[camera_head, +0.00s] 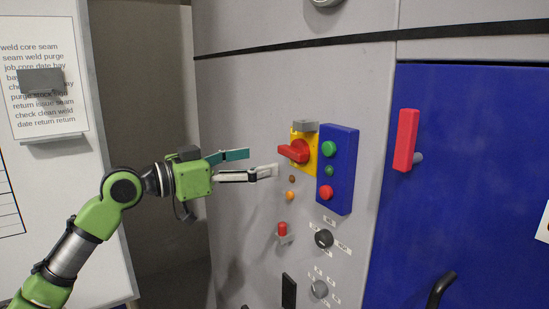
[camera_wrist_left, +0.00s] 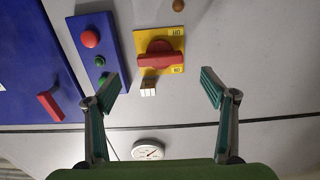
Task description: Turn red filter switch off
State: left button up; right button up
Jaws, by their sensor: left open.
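A red rotary switch (camera_head: 297,151) sits on a yellow plate (camera_head: 304,136) on the grey machine panel. Its red handle lies roughly level in the head view. In the wrist view the red switch (camera_wrist_left: 158,60) shows face-on on its yellow plate (camera_wrist_left: 172,22), with small labels too small to read surely. A small grey block (camera_head: 305,126) sits at the plate's upper edge. My left gripper (camera_head: 262,162) is open and empty, just left of the switch and apart from it. In the wrist view the switch appears between the open fingers (camera_wrist_left: 162,80). My right gripper is not in view.
Right of the switch is a blue button box (camera_head: 337,170) with green and red buttons. Below are an orange lamp (camera_head: 289,195), a small red switch (camera_head: 282,229) and a black knob (camera_head: 323,238). A blue door with a red handle (camera_head: 405,140) is farther right.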

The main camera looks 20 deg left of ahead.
pick_arm(q)
jog(key=shift+v, duration=1.15)
